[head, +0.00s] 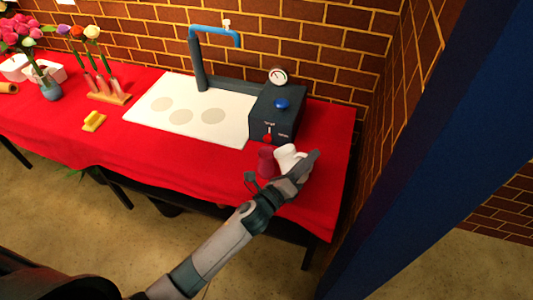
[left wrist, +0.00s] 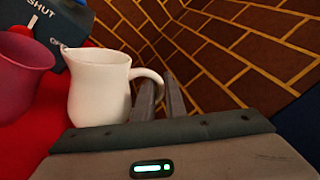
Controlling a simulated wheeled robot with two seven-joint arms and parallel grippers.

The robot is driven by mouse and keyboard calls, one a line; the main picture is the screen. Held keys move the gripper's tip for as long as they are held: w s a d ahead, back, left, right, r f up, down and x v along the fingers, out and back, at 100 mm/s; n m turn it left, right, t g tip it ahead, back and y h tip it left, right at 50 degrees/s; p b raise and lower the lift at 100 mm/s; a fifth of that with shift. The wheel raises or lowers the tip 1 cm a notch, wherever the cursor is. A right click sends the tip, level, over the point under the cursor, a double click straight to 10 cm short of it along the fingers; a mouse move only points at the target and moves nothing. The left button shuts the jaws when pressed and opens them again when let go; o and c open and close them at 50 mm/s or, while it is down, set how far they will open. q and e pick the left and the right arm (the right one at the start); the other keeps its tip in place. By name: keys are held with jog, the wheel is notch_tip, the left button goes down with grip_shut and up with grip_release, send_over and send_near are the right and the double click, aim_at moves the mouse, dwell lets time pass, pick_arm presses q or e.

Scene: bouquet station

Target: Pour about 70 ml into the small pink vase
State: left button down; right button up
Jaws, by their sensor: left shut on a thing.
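A white jug (head: 285,155) with a spout and a loop handle is at the right end of the red table. In the left wrist view the jug (left wrist: 98,88) looks about upright, its spout on the left. My left gripper (head: 299,166) is shut on the jug's handle; its fingers (left wrist: 160,98) show at the handle in the left wrist view. The small pink vase (head: 265,163) stands just left of the jug, and its open mouth shows in the left wrist view (left wrist: 22,65). The contents of both are hidden. My right gripper is not in view.
A dark box (head: 277,118) with a gauge, a blue knob and a red lever stands behind the vase. A white board (head: 180,112) with round marks and a blue-topped pipe (head: 215,35) lie left of it. Flowers in a rack (head: 108,95) stand farther left. A brick wall closes the back.

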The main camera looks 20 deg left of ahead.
pick_arm(q)
jog(key=s+d+f+m+g+b, duration=0.1)
jog(key=s+d+f+m+b, duration=0.1)
jog(key=d+f+m, duration=0.4)
jog(key=shift+f+m, duration=0.5)
jog(key=shift+f, duration=0.1)
